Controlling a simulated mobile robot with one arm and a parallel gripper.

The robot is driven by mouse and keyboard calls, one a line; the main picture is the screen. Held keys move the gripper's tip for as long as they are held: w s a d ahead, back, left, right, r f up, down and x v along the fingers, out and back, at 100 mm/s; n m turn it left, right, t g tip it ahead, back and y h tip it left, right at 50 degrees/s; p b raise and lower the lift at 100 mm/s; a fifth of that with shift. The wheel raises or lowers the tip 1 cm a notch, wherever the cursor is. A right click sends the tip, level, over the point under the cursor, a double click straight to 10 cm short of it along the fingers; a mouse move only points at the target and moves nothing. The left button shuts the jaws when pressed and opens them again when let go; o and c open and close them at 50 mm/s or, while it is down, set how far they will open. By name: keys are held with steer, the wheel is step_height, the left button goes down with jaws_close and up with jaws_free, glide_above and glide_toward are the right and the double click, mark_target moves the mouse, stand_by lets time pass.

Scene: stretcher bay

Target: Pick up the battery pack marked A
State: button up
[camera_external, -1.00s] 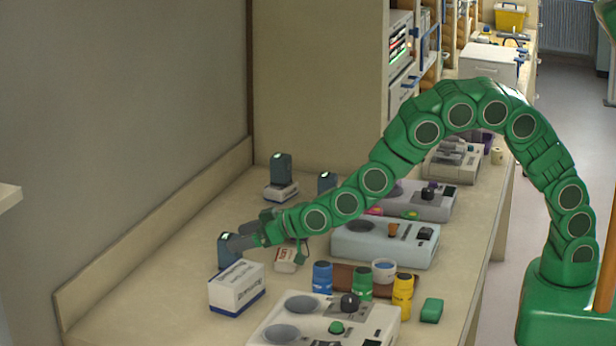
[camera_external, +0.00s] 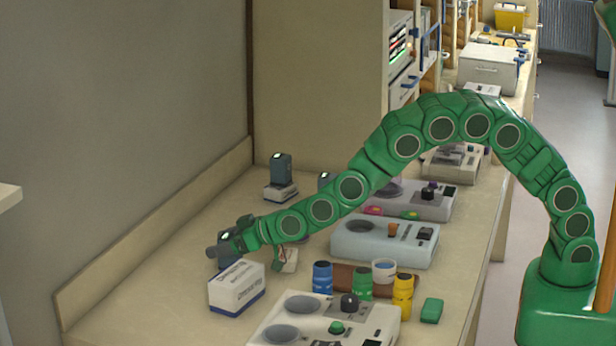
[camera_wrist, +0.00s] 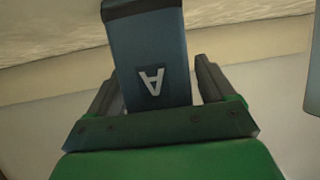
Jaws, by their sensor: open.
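The battery pack (camera_wrist: 148,45) is dark blue-grey, with a pale letter A that shows upside down in the wrist view. It stands between the two fingers of my gripper (camera_wrist: 157,88). A narrow gap shows on each side, so the fingers are around it and apart.
A white labelled box (camera_external: 237,290) stands close in front of my gripper. Blue (camera_external: 322,277), green and yellow bottles stand to the right. The bench's left front is clear.

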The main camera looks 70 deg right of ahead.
steer(key=shift+c, duration=0.3)
steer(key=c, duration=1.3)
steer(key=shift+r, duration=0.1)
steer(key=shift+c, duration=0.2)
